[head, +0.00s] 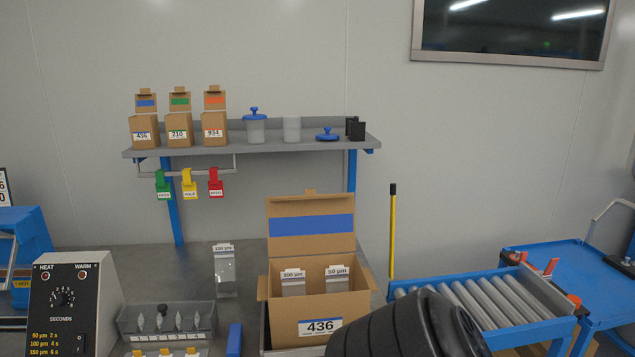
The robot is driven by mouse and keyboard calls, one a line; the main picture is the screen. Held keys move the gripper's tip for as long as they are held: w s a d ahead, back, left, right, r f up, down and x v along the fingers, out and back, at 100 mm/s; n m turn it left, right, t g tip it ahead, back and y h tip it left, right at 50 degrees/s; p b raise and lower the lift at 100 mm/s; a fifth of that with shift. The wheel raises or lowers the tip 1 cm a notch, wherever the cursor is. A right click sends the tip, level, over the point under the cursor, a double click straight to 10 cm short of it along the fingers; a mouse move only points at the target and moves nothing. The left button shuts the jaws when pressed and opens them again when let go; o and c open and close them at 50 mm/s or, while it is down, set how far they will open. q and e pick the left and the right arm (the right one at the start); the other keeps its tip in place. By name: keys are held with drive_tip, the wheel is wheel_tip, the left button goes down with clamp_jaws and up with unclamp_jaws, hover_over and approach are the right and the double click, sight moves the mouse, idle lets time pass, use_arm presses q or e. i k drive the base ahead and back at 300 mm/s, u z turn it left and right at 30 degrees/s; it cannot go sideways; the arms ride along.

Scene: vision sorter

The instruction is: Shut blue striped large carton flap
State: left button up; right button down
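The large carton (285,317) stands on the workbench at the lower middle of the head view, with the label 436 on its front. Its flap (311,249) has a wide blue stripe (311,224) and stands up open at the back. Two clear bags (293,283) labelled 100 µm and 50 µm (336,279) show inside the carton. A black rounded part of my arm covers the carton's lower right front. Neither gripper shows in the head view.
A shelf (270,147) at the back holds several small cartons (213,128) and jars. A heat sealer (68,305) and a grey rack (140,323) stand left of the carton. A roller conveyor (520,300) lies to the right. Another bag (224,272) stands behind the rack.

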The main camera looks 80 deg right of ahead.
sight(311, 224)
drive_tip(key=k, duration=0.45)
drive_tip(key=z, duration=0.9)
